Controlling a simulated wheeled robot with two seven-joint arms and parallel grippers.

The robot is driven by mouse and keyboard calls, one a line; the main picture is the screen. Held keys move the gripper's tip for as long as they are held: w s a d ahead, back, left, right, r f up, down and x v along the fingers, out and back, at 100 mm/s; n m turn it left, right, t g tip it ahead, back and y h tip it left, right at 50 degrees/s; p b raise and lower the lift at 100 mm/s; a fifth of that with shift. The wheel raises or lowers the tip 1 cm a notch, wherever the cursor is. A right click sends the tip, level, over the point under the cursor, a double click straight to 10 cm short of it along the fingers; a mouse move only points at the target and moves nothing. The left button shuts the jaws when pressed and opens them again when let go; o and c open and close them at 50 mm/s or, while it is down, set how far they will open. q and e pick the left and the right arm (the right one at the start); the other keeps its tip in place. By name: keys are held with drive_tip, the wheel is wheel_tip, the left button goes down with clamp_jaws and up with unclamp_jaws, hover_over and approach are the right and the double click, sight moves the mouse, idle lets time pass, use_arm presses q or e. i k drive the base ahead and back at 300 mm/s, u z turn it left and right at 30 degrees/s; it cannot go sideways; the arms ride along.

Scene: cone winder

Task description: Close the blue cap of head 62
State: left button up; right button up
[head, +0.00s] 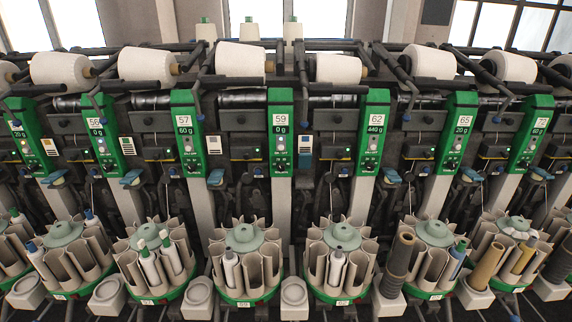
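I cannot tell for sure which cap belongs to head 62, nor whether either is open or closed. Neither of my grippers is in view.
The winder fills the whole width, with similar heads such as 57 (186,135) and 65 (460,135). White yarn packages (338,69) lie along the top. The magazines project at the front, and a stack of dark cones (396,263) stands between two of them.

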sight(305, 159)
drive_tip(key=u, duration=0.5)
drive_tip(key=k, duration=1.05)
drive_tip(key=z, duration=0.15)
drive_tip(key=i, duration=0.5)
drive_tip(key=z, duration=0.75)
drive_tip(key=i, duration=1.2)
drive_tip(key=u, duration=0.6)
